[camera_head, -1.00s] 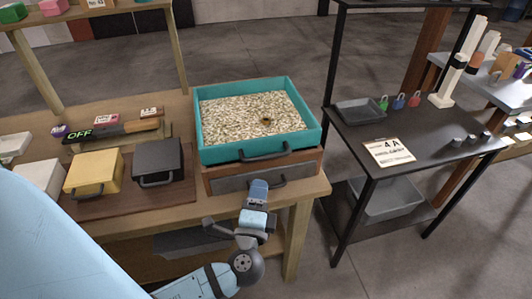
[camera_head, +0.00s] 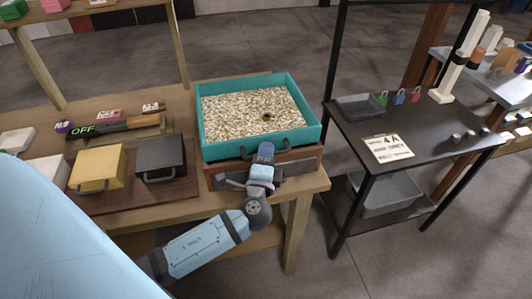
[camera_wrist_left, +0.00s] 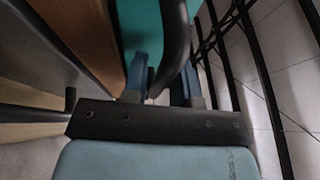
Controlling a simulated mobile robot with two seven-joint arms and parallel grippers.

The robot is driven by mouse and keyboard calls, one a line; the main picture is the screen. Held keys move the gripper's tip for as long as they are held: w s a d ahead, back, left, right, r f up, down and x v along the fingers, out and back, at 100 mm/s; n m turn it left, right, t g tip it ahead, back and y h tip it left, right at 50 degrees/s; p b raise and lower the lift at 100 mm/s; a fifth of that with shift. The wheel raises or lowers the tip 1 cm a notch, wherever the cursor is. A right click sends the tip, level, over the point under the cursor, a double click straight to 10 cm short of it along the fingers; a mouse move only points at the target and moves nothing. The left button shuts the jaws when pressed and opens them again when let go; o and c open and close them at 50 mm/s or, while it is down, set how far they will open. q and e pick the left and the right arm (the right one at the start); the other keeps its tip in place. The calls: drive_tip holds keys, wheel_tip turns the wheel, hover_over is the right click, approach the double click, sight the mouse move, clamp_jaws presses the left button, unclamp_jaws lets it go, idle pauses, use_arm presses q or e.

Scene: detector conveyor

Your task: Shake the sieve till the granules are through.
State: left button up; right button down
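The sieve is a turquoise open-topped box (camera_head: 308,133) with a dark handle (camera_head: 284,147) on its front wall. A layer of beige granules (camera_head: 245,110) lies in it, with a small dark spot near the right. A gap shows beside the handle. My right gripper is not in view.
A yellow box (camera_head: 98,168) and a black box (camera_head: 161,158) stand left of the sieve on the wooden table (camera_head: 170,214). A switch block reading OFF (camera_head: 82,130) lies behind them. A black rack (camera_head: 440,135) stands to the right, across a floor gap.

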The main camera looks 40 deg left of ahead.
use_arm(q)
drive_tip(key=c, duration=0.3)
clamp_jaws()
drive_tip(key=shift+w+a+b, duration=0.55)
drive_tip(key=shift+w+a, duration=0.45)
drive_tip(key=shift+a, duration=0.15)
drive_tip(key=o, duration=0.7)
unclamp_jaws()
drive_tip(key=shift+c, duration=0.2)
